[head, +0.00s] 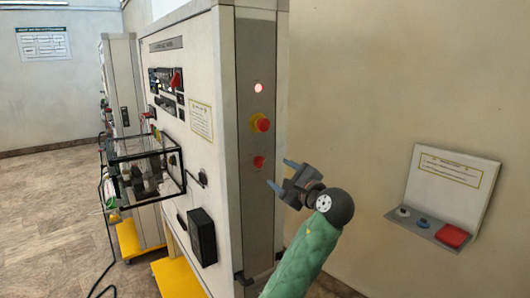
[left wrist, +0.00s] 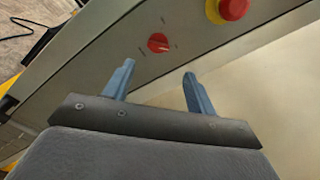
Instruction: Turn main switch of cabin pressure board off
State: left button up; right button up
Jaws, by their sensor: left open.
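The cabin pressure board (head: 242,205) is a tall pale cabinet with a grey side panel. A red rotary switch (head: 259,162) sits low on that panel; it also shows in the left wrist view (left wrist: 158,43). My left gripper (head: 281,174) is open and empty, just right of the switch and apart from it. In the left wrist view the two blue fingers (left wrist: 158,88) point toward the panel, with the switch beyond them, nearer the left finger. My right gripper is not in view.
Above the switch are a red mushroom button on a yellow base (head: 261,123) and a lit lamp (head: 258,87). A clear box with machinery (head: 145,168) juts from the cabinet front. A wall panel with a red button (head: 453,235) is at right.

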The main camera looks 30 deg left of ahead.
aim_at(260, 163)
pick_arm(q)
jog(key=shift+g, duration=0.3)
jog(key=p+x, duration=0.4)
jog(key=x, duration=0.3)
jog(key=shift+s+a+r, duration=0.15)
jog(key=shift+s, duration=0.05)
jog(key=shift+w+a, duration=0.2)
jog(key=shift+a, duration=0.2)
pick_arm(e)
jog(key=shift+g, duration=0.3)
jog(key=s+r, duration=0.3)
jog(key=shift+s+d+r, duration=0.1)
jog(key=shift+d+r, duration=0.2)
pick_arm(q)
jog(key=c, duration=1)
